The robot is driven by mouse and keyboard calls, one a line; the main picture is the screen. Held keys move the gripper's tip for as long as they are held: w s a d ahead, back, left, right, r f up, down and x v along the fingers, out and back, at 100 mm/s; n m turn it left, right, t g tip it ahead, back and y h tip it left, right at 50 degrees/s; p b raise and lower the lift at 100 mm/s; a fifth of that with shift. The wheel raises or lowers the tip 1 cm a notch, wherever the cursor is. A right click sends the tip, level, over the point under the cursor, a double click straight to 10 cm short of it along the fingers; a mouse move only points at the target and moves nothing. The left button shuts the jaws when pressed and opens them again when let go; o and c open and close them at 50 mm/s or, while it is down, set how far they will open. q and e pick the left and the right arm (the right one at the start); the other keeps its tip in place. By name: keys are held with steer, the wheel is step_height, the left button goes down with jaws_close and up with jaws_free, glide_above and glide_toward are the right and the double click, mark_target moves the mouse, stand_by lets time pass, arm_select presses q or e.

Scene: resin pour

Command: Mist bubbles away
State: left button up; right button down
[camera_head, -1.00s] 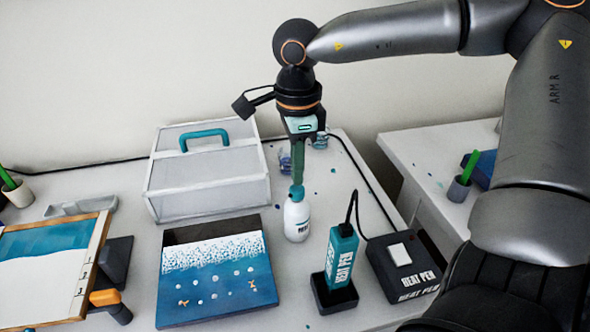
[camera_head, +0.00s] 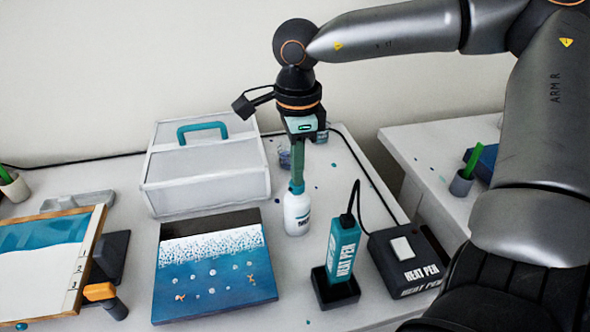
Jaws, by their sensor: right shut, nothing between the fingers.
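A white mist bottle with a teal top (camera_head: 297,211) stands upright on the table, right of the box. My right gripper (camera_head: 297,183) points straight down at the bottle's top, with its fingers shut and nothing between them. I cannot tell if the fingertips touch the top. A blue resin panel (camera_head: 212,288) lies in front of the box, with a dark strip, a white foam band and several pale bubble spots and small orange shapes. My left gripper is not in view.
A pale box with a teal handle (camera_head: 205,185) stands behind the panel. A teal heat pen (camera_head: 342,248) stands in a dark holder, corded to a black control box (camera_head: 403,262). A framed picture (camera_head: 85,262) and an orange-handled tool (camera_head: 100,292) are at left.

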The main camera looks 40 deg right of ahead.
steer(key=shift+f, duration=0.1)
steer(key=shift+r+p, duration=0.65)
steer(key=shift+r, duration=0.35)
steer(key=shift+f+b, duration=0.3)
steer(key=shift+f+b, duration=0.75)
steer(key=shift+r+p, duration=0.7)
steer(key=shift+r, duration=0.35)
stand_by(0.5)
